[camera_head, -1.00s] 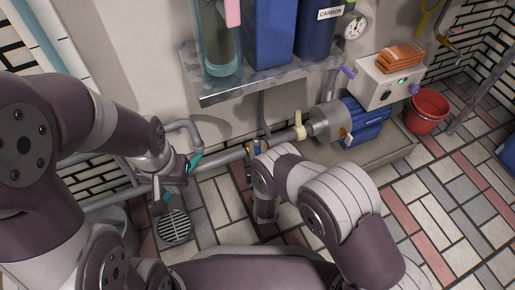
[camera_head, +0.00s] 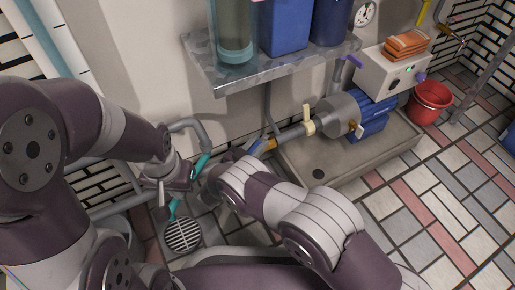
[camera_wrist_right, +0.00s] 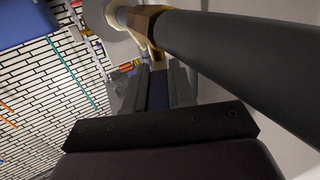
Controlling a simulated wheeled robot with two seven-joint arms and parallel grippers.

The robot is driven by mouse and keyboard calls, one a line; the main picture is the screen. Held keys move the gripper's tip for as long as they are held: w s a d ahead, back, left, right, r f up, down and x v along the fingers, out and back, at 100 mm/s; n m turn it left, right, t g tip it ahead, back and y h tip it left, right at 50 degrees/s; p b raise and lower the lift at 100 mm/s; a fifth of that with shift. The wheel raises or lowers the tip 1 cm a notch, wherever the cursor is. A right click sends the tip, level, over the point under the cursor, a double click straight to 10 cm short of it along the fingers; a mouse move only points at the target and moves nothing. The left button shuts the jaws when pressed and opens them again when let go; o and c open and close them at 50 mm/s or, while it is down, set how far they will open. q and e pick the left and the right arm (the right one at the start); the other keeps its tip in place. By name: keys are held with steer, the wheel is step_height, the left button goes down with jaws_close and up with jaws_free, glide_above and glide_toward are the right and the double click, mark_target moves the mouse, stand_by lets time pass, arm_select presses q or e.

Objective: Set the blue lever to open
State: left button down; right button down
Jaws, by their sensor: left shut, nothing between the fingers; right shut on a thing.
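The blue lever (camera_wrist_right: 158,92) sits between the two fingers of my right gripper (camera_wrist_right: 157,88) in the right wrist view, just beside a brass valve body (camera_wrist_right: 150,24) on a thick grey pipe. In the head view a bit of blue (camera_head: 257,146) shows at the brass fitting (camera_head: 269,145). My right arm hides most of the lever and the right fingers there. My right gripper is shut on the lever.
A metal shelf (camera_head: 285,75) with canisters overhangs the pipe. A floor drain (camera_head: 183,235) is below left. The tiled floor at right is mostly clear.

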mark_target(257, 143)
steer(key=shift+w+a+m+g+h+b, duration=0.15)
steer(key=shift+m+g+h+b, duration=0.15)
steer(key=shift+m+g+h, duration=0.15)
steer(key=shift+r+h, duration=0.1)
steer(key=shift+h, duration=0.15)
steer(key=c, duration=1)
jaws_free()
steer(key=shift+o, duration=0.2)
step_height(257, 143, up, 6)
steer(key=p, duration=0.5)
steer(key=shift+f, duration=0.2)
steer(key=s+d+r+p, duration=0.5)
steer(key=d+p, duration=0.3)
steer(key=d, duration=0.2)
steer(key=shift+s+d+r, duration=0.15)
steer(key=shift+s+r, duration=0.05)
steer(key=shift+s, duration=0.15)
